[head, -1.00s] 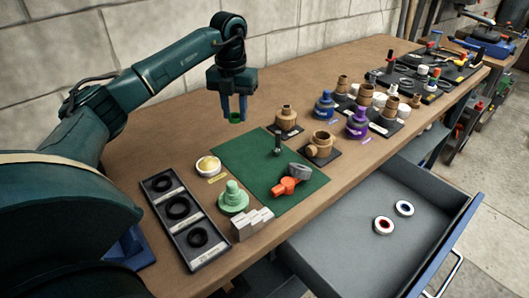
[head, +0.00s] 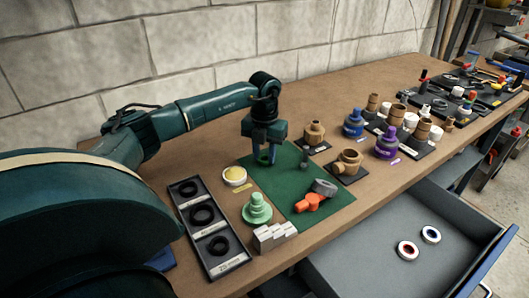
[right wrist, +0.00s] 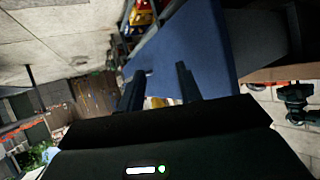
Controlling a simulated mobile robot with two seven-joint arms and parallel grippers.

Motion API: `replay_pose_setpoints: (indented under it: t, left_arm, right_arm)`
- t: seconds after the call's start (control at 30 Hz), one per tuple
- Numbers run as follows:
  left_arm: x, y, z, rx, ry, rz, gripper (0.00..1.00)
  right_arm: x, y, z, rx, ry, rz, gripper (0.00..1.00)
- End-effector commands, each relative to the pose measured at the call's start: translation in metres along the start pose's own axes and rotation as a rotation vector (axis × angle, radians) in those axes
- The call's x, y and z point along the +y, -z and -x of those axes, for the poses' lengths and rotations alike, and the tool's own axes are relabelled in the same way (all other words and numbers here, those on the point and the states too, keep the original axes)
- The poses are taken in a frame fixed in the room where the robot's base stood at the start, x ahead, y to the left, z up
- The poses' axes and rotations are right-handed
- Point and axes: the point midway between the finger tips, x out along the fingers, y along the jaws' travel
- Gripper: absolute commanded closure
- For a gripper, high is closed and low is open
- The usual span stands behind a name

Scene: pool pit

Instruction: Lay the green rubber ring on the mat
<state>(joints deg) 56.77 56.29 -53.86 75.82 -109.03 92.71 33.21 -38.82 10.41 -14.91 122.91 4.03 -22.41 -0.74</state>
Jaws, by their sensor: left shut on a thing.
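The green rubber ring (head: 264,160) is between the fingertips of my left gripper (head: 264,157), which is shut on it. In the head view the ring shows over the far left part of the green mat (head: 279,183). The fingers hide part of the ring, and I cannot tell whether it touches the mat. My right gripper (right wrist: 160,88) shows in the right wrist view with its fingers apart and nothing visible between them. It is away from the mat and ring.
On the mat are an orange-and-grey valve (head: 313,200) and a thin dark post (head: 305,162). A black tray (head: 219,249) of black rings, a yellow-topped tin (head: 235,176), a light green stepped piece (head: 257,209) and pale blocks (head: 272,238) stand nearby. An open drawer (head: 370,265) juts out in front.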

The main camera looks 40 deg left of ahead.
Motion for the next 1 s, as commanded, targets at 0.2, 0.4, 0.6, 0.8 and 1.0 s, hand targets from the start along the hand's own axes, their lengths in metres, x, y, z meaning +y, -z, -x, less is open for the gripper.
replay_pose_setpoints:
  t: [0.2, 0.4, 0.6, 0.8, 1.0]
  left_arm:
    - [0.0, 0.0, -0.003, 0.0, 0.0, -0.001, 0.67]
    - [0.0, 0.0, -0.003, 0.0, 0.0, -0.001, 0.5]
    - [0.0, 0.0, -0.003, 0.0, 0.0, -0.001, 0.49]
    - [-0.001, -0.001, 0.009, -0.003, 0.002, -0.001, 0.49]
    - [0.0, -0.001, 0.049, -0.006, 0.002, -0.001, 0.49]
  right_arm:
    - [-0.001, -0.001, -0.001, 0.001, 0.002, -0.004, 0.65]
    - [-0.001, 0.0, -0.001, 0.002, 0.002, -0.007, 0.65]
    - [-0.002, 0.0, -0.002, 0.004, 0.002, -0.011, 0.65]
    - [-0.002, 0.001, -0.001, 0.004, 0.001, -0.009, 0.65]
    - [-0.002, -0.001, -0.002, 0.004, 0.003, -0.012, 0.65]
